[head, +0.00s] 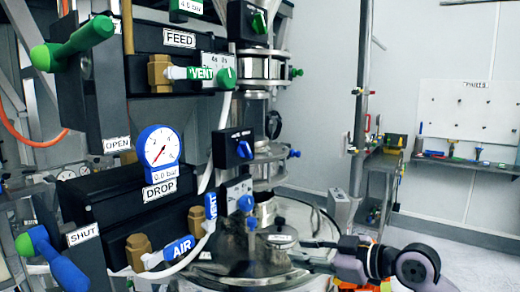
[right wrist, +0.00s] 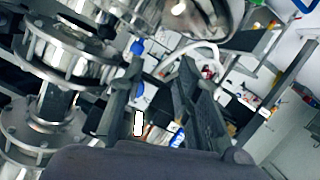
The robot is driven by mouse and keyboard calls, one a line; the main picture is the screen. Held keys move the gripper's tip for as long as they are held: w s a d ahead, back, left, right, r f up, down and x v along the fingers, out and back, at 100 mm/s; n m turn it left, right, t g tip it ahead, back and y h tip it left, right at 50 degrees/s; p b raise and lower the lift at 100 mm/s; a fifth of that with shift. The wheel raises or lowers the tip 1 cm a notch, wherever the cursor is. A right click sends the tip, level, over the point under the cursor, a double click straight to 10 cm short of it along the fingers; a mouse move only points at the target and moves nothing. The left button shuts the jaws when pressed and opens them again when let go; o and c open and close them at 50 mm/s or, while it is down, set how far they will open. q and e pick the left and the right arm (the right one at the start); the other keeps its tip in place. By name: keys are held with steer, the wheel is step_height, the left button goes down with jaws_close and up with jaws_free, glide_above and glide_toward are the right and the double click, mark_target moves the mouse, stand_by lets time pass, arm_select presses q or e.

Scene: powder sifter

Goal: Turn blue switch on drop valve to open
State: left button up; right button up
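The blue switch (head: 242,149) is a small knob on the front of a black box (head: 228,160) beside the DROP unit in the head view. A second blue knob (head: 246,203) sits below it. A blue and green lever handle (head: 55,258) shows at lower left beside a SHUT label (head: 83,234). My right gripper (head: 298,254) is low and to the right of the switch, apart from it, above the metal vessel lid. In the right wrist view its two dark fingers (right wrist: 160,75) stand apart with nothing held between them. My left gripper is not in view.
The DROP gauge (head: 159,147) and blue AIR valve (head: 180,249) stand left of the switch. White hoses run near it. The FEED unit (head: 172,55) is above. A round metal lid (head: 285,232) lies below. A bench (head: 385,160) and white board (head: 468,110) are at right.

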step_height(320, 180, up, 20)
steer(key=d+n+t+y, duration=0.1)
steer(key=d+n+y, duration=0.2)
steer(key=p, duration=0.7)
glide_toward(250, 151)
steer(key=x, duration=0.7)
steer(key=shift+w+a+r, duration=0.1)
steer(key=shift+w+a, duration=0.05)
steer(key=shift+a, duration=0.1)
steer(key=shift+w+a, duration=0.35)
steer(key=shift+a, duration=0.15)
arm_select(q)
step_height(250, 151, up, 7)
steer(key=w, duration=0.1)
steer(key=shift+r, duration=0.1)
arm_select(e)
steer(key=shift+c, duration=0.4)
jaws_close()
